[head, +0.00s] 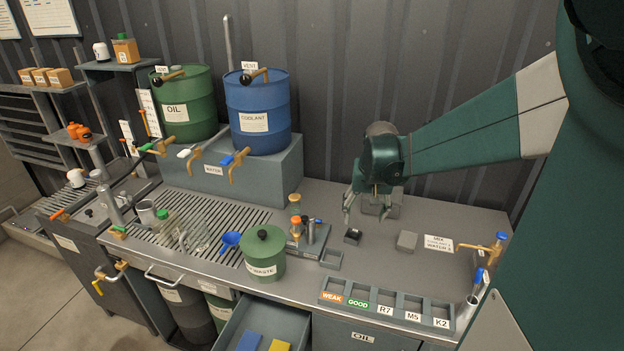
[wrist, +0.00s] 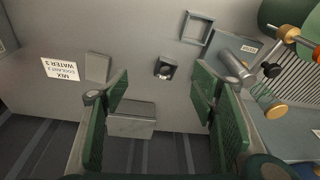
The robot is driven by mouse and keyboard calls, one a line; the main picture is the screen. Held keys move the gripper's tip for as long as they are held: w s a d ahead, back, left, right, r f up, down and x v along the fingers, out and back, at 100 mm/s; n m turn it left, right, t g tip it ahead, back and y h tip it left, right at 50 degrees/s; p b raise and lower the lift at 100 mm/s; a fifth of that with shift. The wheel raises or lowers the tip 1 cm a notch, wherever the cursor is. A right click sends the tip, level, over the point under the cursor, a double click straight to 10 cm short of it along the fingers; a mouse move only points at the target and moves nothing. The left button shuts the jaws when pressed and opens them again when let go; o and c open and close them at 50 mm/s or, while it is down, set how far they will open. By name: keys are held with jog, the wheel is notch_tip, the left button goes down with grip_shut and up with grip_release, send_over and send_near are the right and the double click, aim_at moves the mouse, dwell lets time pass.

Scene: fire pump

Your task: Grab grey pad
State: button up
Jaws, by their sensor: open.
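A small grey pad-like block (head: 407,241) lies flat on the bench, left of the mix label. It also shows in the wrist view (wrist: 97,67), beyond the left finger. A larger grey block (head: 381,207) sits near the wall behind my gripper, partly hidden by it in the head view. In the wrist view this larger block (wrist: 130,120) lies between the fingers in the picture, nearer the left one. I cannot tell for sure which block is the grey pad. My gripper (head: 366,208) is open and empty above the bench; its fingers (wrist: 158,88) are wide apart.
A small dark holder (head: 352,237) and a square open tray (head: 331,258) stand left of the small block. The mix label (head: 438,243) and a brass tap (head: 485,248) are to its right. A labelled slotted rack (head: 388,303) runs along the front edge.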

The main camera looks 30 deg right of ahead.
jog(key=d+f+m+g+p, duration=0.25)
jog(key=d+f, duration=0.25)
jog(key=d, duration=0.7)
jog(key=m+y+p, duration=0.1)
jog(key=p, duration=0.1)
send_over(408, 239)
notch_tip(408, 239, down, 6)
jog(key=shift+a+r, duration=0.15)
jog(key=shift+r, duration=0.1)
jog(key=shift+f, duration=0.1)
jog(key=shift+f, duration=1.2)
jog(key=shift+f+b, duration=0.3)
jog(key=shift+f, duration=2.3)
